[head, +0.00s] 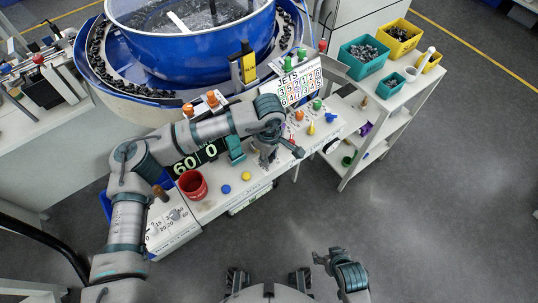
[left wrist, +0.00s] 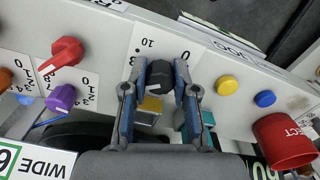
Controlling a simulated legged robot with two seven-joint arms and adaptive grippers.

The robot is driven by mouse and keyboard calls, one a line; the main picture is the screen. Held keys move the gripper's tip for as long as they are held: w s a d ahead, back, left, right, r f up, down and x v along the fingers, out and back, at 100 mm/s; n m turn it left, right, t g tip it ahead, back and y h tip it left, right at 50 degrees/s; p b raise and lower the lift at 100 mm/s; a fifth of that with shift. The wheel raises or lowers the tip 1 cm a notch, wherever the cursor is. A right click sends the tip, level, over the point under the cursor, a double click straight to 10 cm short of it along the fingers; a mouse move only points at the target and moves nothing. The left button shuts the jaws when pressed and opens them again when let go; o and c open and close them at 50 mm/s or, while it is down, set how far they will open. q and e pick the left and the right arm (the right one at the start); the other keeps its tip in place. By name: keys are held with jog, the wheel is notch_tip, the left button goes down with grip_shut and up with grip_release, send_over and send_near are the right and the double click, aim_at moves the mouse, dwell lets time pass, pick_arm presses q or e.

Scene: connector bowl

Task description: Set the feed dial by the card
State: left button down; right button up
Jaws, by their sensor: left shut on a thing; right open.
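My left gripper (head: 268,156) is at the front panel of the white bench. In the left wrist view its fingers (left wrist: 160,78) are shut on a black dial (left wrist: 160,72), one on each side. The marks 10 and 0 are printed on the panel beside the dial. A white card headed JETS (head: 298,86), with rows of coloured numbers, stands behind the panel. A partly cut-off WIDE label (left wrist: 38,163) shows in the left wrist view. My right gripper (head: 322,257) is open and empty over the floor, away from the bench.
Close to the dial are a red knob (left wrist: 66,50), a purple knob (left wrist: 60,97), a yellow button (left wrist: 227,85) and a blue button (left wrist: 264,98). The blue bowl feeder (head: 190,45) is behind. The floor in front is clear.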

pick_arm(q)
jog(key=c, duration=0.9)
grip_release()
jog(key=shift+w+r, duration=0.25)
jog(key=shift+r, duration=0.05)
jog(key=shift+f, duration=0.15)
jog(key=shift+s, duration=0.1)
notch_tip(320, 180, up, 12)
